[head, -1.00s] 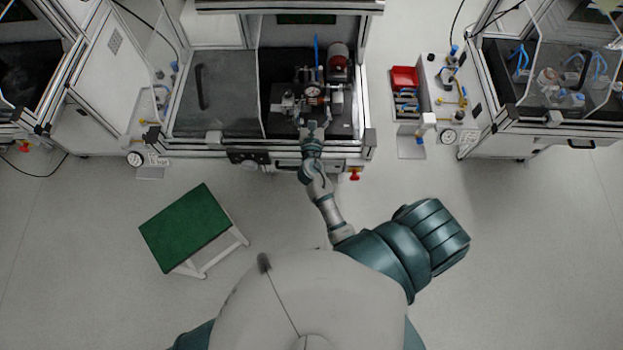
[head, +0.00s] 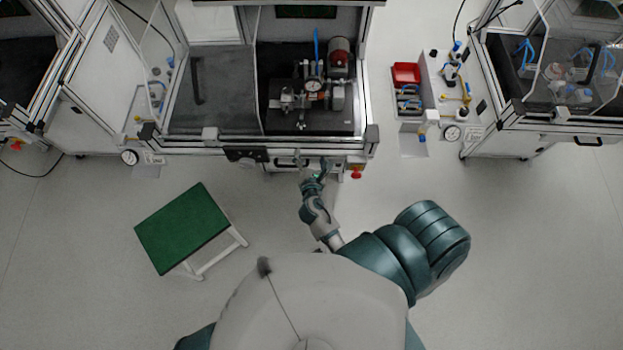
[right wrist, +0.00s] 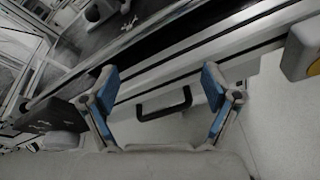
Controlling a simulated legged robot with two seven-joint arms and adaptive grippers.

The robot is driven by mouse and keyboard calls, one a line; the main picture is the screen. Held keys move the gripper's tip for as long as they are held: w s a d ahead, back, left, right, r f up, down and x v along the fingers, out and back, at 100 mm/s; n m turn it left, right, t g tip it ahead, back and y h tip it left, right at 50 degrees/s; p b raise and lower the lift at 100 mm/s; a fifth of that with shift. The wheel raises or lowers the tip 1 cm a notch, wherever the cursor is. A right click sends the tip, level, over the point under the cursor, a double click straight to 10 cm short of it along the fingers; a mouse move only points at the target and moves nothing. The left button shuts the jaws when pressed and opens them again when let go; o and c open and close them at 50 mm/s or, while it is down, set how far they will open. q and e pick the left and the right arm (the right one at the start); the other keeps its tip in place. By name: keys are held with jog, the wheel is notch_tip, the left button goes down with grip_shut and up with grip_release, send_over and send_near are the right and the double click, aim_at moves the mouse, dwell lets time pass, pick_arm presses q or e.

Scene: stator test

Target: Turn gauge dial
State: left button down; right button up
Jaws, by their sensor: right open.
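The gauge dial (head: 313,85) is a small round white face with a dark rim, among metal parts on the dark bed of the middle station in the head view. My right gripper (head: 312,168) is in front of the station's front edge, well short of the dial and apart from it. In the right wrist view the right gripper (right wrist: 160,84) shows two blue-padded fingers spread wide with nothing between them. I cannot make out the dial's face in that view. My left gripper is not in view.
A metal front rail (right wrist: 190,55) and a black handle (right wrist: 163,104) show beyond the fingers. A red knob (head: 356,172) sits on the station front. A green-topped stool (head: 182,228) stands at the left. A red bin (head: 406,74) is right of the station. The floor between is clear.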

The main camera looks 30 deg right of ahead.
notch_tip(320, 180, down, 11)
jog(key=s+a+m+g+y+b, duration=0.1)
jog(key=s+m+g, duration=0.1)
jog(key=m, duration=0.2)
jog(key=shift+s+m+y+b, duration=0.3)
jog(key=shift+s+y+b, duration=0.1)
jog(key=shift+a+r, duration=0.1)
jog(key=s+a+f+m+g+y, duration=0.25)
jog(key=s+f, duration=0.45)
jog(key=f, duration=0.5)
jog(key=s+a+f+m+g+y, duration=0.2)
jog(key=s+f+m+g, duration=0.15)
jog(key=s+f, duration=0.6)
jog(key=s+d+f+m+g, duration=0.2)
jog(key=s+f+m, duration=0.3)
jog(key=s, duration=0.5)
jog(key=s+d+f+m+g, duration=0.2)
jog(key=s+f+m, duration=0.4)
jog(key=s+f, duration=0.3)
jog(key=shift+s+d+y, duration=0.3)
jog(key=shift+s+y, duration=0.05)
jog(key=shift+s, duration=0.5)
